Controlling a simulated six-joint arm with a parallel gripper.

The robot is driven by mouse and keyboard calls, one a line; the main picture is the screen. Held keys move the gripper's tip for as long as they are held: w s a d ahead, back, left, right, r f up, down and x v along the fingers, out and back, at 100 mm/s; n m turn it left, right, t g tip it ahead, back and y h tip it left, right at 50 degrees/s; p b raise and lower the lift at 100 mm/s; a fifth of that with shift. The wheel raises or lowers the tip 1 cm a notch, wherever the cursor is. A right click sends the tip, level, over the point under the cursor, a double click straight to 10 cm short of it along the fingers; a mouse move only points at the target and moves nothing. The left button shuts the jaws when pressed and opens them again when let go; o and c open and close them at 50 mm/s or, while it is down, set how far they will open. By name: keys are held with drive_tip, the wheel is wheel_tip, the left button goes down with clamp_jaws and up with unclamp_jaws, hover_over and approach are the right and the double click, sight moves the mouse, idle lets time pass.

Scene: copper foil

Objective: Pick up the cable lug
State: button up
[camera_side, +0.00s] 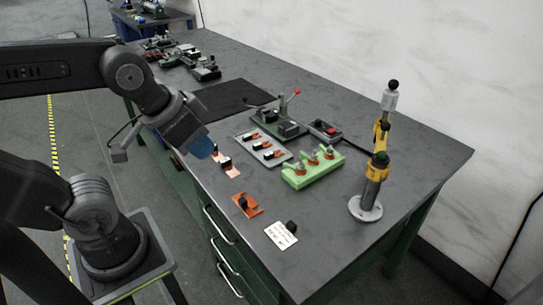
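I cannot tell for certain which part is the cable lug. A small copper-coloured piece with a black part on it (228,168) lies on the grey bench top just to the right of and below my gripper. A second, more orange piece with a dark part (246,206) lies nearer the front edge of the bench. My gripper (202,148) is above the left edge of the bench, pointing down and right, with a blue end. It appears apart from the pieces. Its fingers are too small and dark to tell whether they are open.
A grey tray (281,162) holds several copper and black pieces. Beside it are a green block (327,173) with several fittings, a lever press (282,122) and a yellow-and-black post tool (372,185). A white card (281,235) lies in front. The bench's front right is clear.

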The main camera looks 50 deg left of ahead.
drive_tip(key=o, duration=0.7)
drive_tip(key=g, duration=0.6)
hover_over(268, 154)
drive_tip(key=f, duration=1.8)
drive_tip(key=shift+d+f, duration=0.4)
drive_tip(key=shift+a+f, duration=0.2)
drive_tip(key=shift+f, duration=1.15)
drive_tip(key=shift+a+f, duration=0.15)
drive_tip(key=shift+f, duration=1.2)
